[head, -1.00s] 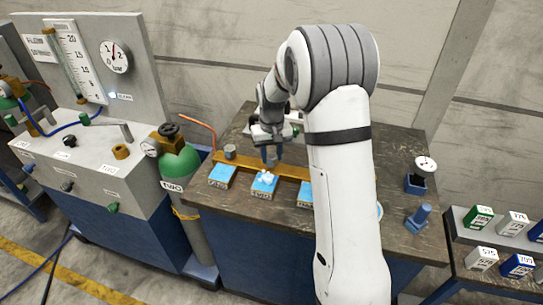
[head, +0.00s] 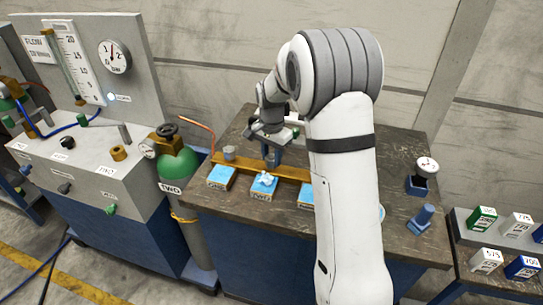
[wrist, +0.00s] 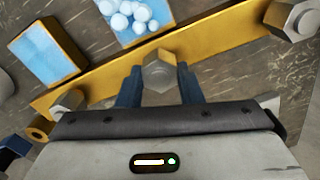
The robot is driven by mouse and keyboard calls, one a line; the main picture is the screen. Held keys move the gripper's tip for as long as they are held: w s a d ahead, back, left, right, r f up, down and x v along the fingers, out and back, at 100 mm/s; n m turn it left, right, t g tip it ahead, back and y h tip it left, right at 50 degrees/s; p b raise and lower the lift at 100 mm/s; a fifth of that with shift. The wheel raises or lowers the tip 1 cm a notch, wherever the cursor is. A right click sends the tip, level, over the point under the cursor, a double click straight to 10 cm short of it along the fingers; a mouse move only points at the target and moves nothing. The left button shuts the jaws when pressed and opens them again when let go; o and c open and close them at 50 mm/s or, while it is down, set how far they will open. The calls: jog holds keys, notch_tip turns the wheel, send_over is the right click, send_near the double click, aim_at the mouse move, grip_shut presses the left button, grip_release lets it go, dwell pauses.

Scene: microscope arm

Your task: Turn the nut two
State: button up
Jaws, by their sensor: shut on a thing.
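A brass-coloured bar (wrist: 215,45) lies on the dark workbench and carries grey hex nuts; it also shows in the head view (head: 288,173). The middle nut (wrist: 159,74) sits between the two blue fingers of my gripper (wrist: 159,86), which is shut on it. In the head view my gripper (head: 271,157) is at the bar behind the blue-topped block marked TWO (head: 262,194), and the nut is hidden there. Another nut (wrist: 68,102) is at the bar's left in the wrist view, and a further nut (wrist: 303,18) is at its right.
Pale beads (wrist: 128,13) lie on block TWO's blue top. Blue-topped blocks (head: 221,178) stand either side. A green cylinder (head: 178,165) stands left of the bench. A blue post (head: 422,216) and a gauge (head: 426,165) are at the bench's right.

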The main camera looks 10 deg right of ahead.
aim_at(271, 157)
jog(key=shift+m, duration=1)
jog(key=o, duration=1)
jog(key=shift+r, duration=3.95)
